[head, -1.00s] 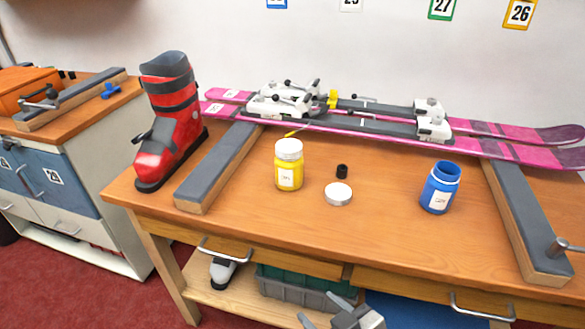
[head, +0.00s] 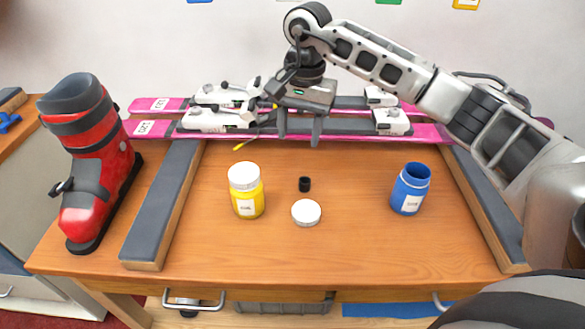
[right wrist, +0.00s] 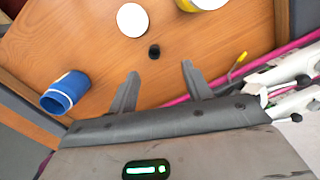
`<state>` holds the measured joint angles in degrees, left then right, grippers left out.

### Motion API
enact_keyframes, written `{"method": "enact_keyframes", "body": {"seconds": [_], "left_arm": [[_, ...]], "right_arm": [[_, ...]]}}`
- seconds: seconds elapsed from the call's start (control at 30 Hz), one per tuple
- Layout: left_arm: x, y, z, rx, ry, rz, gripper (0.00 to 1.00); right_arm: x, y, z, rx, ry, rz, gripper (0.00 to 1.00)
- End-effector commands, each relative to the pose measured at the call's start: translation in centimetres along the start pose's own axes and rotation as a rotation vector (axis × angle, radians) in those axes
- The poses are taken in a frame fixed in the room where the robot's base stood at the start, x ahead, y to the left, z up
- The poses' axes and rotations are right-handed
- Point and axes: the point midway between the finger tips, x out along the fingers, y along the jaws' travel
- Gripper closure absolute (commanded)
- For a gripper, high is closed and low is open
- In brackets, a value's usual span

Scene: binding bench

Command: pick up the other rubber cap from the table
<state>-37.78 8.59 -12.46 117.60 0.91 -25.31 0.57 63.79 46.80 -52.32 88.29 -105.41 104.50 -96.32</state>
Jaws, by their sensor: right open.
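A small black rubber cap (head: 305,184) stands on the wooden table (head: 350,245), just behind a white round lid (head: 306,212). The cap also shows in the right wrist view (right wrist: 154,51), beyond the fingertips and between their lines. My right gripper (head: 299,140) is open and empty, above the table on the ski side of the cap. It also shows in the right wrist view (right wrist: 160,68), with its two fingers apart. My left gripper is not in view.
A yellow jar with a white lid (head: 246,190) stands left of the cap, and an open blue jar (head: 410,188) stands right. Pink skis with bindings (head: 160,128) lie along the back. A red ski boot (head: 90,165) stands at the left.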

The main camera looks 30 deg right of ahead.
Motion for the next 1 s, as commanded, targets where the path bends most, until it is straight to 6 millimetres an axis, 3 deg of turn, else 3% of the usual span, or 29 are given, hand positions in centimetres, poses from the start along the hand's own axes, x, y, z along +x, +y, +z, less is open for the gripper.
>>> {"method": "enact_keyframes", "body": {"seconds": [0.03,0.13,0.53,0.87,1.0], "left_arm": [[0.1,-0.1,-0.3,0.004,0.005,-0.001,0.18],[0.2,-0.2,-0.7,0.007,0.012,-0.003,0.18],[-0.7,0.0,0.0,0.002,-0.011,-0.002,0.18],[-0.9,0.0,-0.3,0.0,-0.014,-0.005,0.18],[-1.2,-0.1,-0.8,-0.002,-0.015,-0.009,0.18]], "right_arm": [[-0.8,0.6,-0.9,-0.001,0.032,0.023,0.5],[-0.5,1.2,-1.6,-0.006,0.055,0.048,0.5],[7.4,1.5,-1.9,-0.007,0.052,0.047,0.5],[10.2,1.8,-1.9,-0.007,0.053,0.046,0.5],[12.3,2.1,-1.5,-0.007,0.05,0.046,0.5]]}}
